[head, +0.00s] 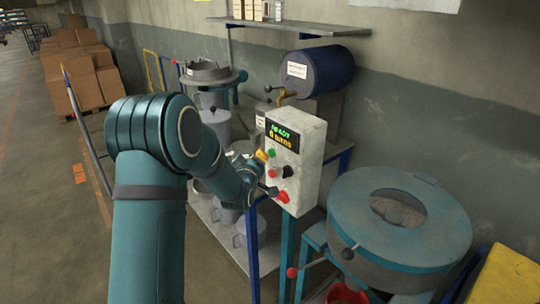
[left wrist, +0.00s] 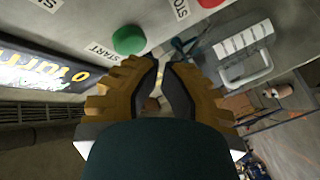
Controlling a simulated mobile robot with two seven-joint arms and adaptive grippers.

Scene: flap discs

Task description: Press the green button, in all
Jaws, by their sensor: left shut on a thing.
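The green button (head: 271,152) is on the front of a pale grey control box (head: 312,150), under a lit display (head: 282,135) reading READY and 0 turns. In the left wrist view the round green button (left wrist: 129,40) sits beside a START label, just beyond my fingers. My left gripper (head: 262,156) is at the box front, close to the button. Its yellow fingers (left wrist: 158,75) are nearly together in the wrist view. What is between them cannot be made out, and contact with the button cannot be told. My right gripper is in neither view.
A black knob (head: 287,171) and a red button (head: 283,197) are lower on the box. A round blue-grey machine (head: 400,225) stands at right, with a red bucket (head: 347,294) below. Grey buckets (head: 250,232) stand behind my arm. Open floor (head: 60,200) is at left.

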